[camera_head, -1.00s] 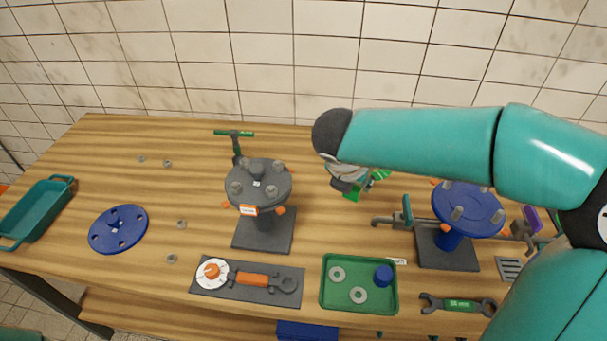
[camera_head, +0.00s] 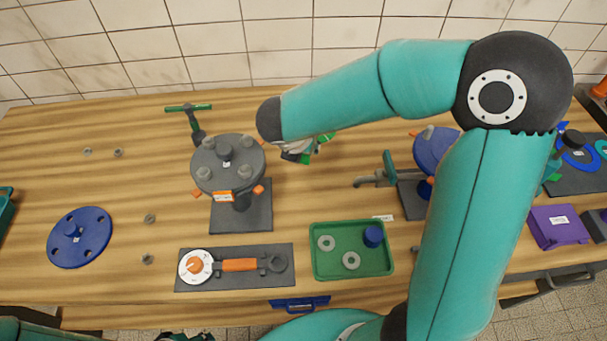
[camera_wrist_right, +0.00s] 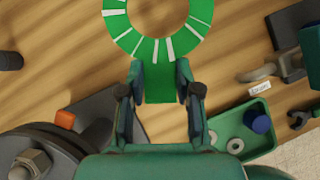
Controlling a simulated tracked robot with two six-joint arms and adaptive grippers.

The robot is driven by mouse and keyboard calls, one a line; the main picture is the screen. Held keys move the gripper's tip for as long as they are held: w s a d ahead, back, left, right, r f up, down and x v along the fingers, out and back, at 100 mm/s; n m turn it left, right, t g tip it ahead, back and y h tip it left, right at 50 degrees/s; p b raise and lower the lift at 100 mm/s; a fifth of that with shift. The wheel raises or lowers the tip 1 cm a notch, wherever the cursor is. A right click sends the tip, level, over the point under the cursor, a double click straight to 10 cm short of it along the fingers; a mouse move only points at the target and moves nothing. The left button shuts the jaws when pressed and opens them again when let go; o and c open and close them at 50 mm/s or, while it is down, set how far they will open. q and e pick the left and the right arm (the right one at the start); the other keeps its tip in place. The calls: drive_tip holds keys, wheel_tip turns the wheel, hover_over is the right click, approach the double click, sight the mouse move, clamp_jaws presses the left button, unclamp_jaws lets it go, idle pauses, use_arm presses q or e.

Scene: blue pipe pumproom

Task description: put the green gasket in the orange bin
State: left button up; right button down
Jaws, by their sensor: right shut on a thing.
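The green gasket is a flat ring with pale radial marks; it fills the top of the right wrist view (camera_wrist_right: 190,40). My right gripper (camera_wrist_right: 160,85) is shut on the tab at the ring's near edge. In the head view, my right gripper (camera_head: 300,152) is above the table, right of the grey flanged stand, and only a bit of the green gasket (camera_head: 324,140) shows past it. A small orange patch (camera_head: 601,88) shows at the far right edge; I cannot tell if it is the orange bin. A dark green piece at the bottom edge may be my left gripper (camera_head: 185,337); its jaws are cut off.
The grey flanged stand (camera_head: 228,165) is close left of the right gripper. A green tray (camera_head: 330,272) with washers and a blue cap lies in front. A blue flanged stand (camera_head: 432,150) is partly behind my arm. A purple box (camera_head: 556,228) lies at right.

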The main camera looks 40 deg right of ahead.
wheel_tip(320, 180, down, 11)
drive_tip(key=shift+f+b, duration=0.15)
drive_tip(key=shift+b, duration=0.55)
drive_tip(key=shift+f, duration=0.2)
drive_tip(key=c, duration=0.8)
unclamp_jaws()
drive_tip(key=shift+r, duration=0.1)
drive_tip(key=shift+r, duration=0.1)
